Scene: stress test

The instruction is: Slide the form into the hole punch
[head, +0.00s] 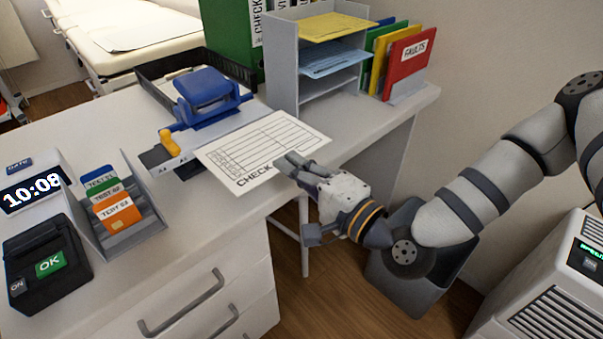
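The form (258,140), a white sheet with a printed table and the word CHECK, lies flat across the desk's front edge, in front of the hole punch. The blue hole punch (207,92) stands on the desk behind it, with a grey guide bar and a yellow stop (168,142). The form's far left edge is close to the guide bar; I cannot tell whether it is in the slot. My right gripper (287,160) is at the form's near right edge, its fingers close together on the paper, seemingly pinching it. My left gripper is not in view.
A black tray (150,72) stands behind the punch. A grey paper rack (283,60) and upright coloured folders (405,62) are at the back right. A card holder (140,225), clock (35,190) and card terminal (45,262) stand at left. A bin (400,280) is below my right arm.

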